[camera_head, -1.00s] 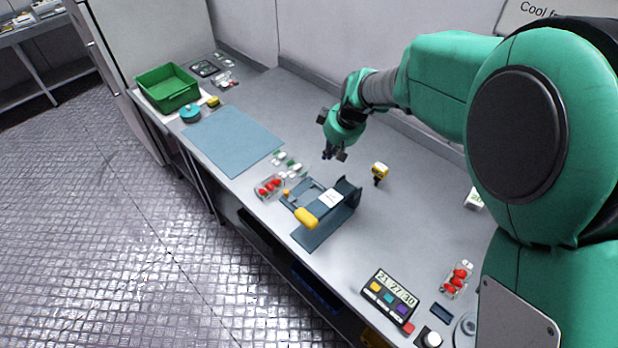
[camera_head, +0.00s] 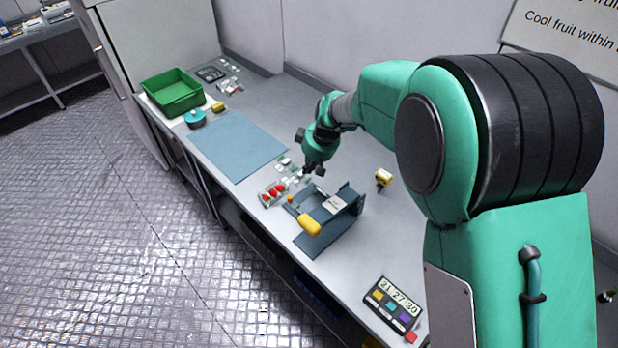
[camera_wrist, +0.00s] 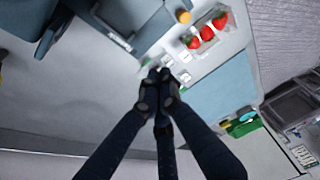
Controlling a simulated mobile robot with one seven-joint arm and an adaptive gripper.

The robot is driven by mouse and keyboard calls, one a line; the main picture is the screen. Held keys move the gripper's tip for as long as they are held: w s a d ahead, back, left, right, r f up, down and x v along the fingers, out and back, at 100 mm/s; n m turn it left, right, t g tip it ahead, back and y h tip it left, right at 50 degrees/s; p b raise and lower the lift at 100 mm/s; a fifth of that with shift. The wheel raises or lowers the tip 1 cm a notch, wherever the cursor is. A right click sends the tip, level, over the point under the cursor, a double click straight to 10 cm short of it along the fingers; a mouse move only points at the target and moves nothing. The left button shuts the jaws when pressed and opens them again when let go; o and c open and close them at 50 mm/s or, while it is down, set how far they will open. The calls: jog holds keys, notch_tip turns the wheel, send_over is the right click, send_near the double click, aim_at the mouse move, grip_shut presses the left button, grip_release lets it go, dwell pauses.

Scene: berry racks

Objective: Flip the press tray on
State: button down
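The blue-grey press (camera_head: 318,243) stands on the bench, with a yellow handle (camera_head: 309,225) at its front and a white label on top. Its tray-like frame shows in the wrist view (camera_wrist: 148,12), partly cut off by the top edge. A small orange knob (camera_wrist: 183,16) is beside the frame. My gripper (camera_head: 313,171) is over the bench just behind the press's left end, apart from the handle. In the wrist view my fingertips (camera_wrist: 158,74) come together with nothing visible between them. Whether they touch the small items below is unclear.
A clear punnet of strawberries (camera_head: 272,193) is left of the press. A small yellow device (camera_head: 383,178) stands to its right. A blue mat (camera_head: 240,145), green crate (camera_head: 173,93) and teal round container (camera_head: 195,118) lie farther left. A timer panel (camera_head: 390,302) is at the front right.

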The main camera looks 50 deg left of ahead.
aim_at(317, 198)
jog(key=b+x, duration=0.1)
jog(key=x, duration=0.8)
jog(key=shift+a+f, duration=0.15)
jog(key=shift+f, duration=0.25)
jog(key=d, duration=0.2)
jog(key=shift+d+r+b, duration=0.1)
jog(key=shift+d+b, duration=0.25)
jog(key=shift+d, duration=0.65)
jog(key=shift+d+b, duration=1.15)
jog(key=shift+d, duration=1.3)
jog(key=shift+a, duration=0.1)
